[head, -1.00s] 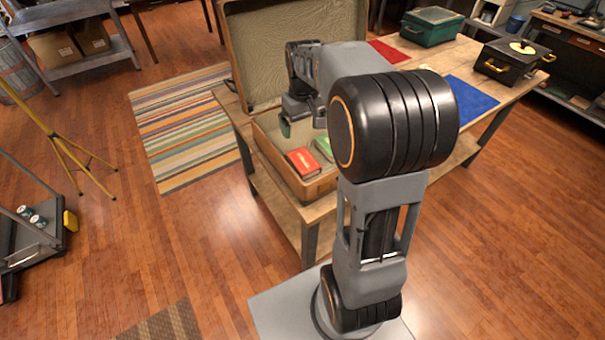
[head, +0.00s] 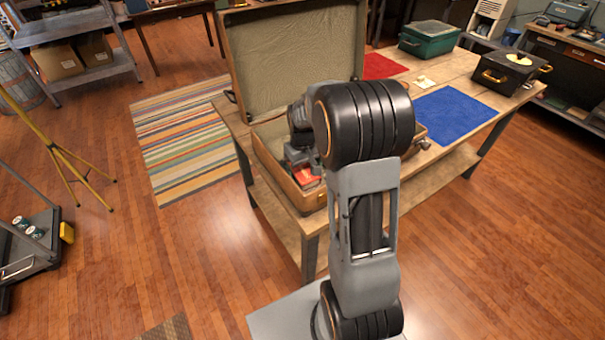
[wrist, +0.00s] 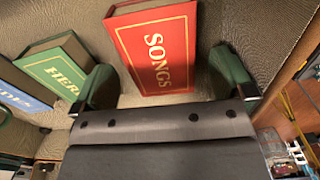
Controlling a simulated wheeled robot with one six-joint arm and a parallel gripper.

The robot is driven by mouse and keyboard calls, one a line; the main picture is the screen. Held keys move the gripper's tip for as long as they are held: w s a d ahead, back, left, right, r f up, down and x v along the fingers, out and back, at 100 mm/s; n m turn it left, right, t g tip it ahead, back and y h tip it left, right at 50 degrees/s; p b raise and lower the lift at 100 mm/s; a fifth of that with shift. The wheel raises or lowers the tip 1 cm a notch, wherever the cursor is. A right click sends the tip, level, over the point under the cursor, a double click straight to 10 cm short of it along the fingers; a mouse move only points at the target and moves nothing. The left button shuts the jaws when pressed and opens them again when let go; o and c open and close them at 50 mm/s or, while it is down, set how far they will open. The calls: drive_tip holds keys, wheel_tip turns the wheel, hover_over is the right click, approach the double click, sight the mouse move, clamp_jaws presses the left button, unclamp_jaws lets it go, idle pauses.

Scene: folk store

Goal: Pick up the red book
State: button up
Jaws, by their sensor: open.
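The red book (wrist: 158,50), marked "SONGS" in gold letters, lies in the open suitcase. In the head view the red book (head: 308,179) is partly hidden by my arm. My gripper (wrist: 163,80) is open, with one green finger to each side of the red book's lower part in the wrist view. The book is not gripped, and I cannot tell how far the fingertips are above it. In the head view my gripper (head: 299,157) is low inside the suitcase (head: 277,178).
A green book (wrist: 55,68) marked "HER..." and a blue book (wrist: 20,98) lie to the left in the wrist view. The suitcase lid (head: 292,60) stands upright behind. Red (head: 380,66) and blue (head: 456,112) mats lie on the table beside the suitcase.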

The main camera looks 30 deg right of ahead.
drive_tip(key=shift+f, duration=1.15)
drive_tip(key=c, duration=1)
drive_tip(key=shift+r, duration=0.1)
drive_tip(key=shift+c, duration=0.2)
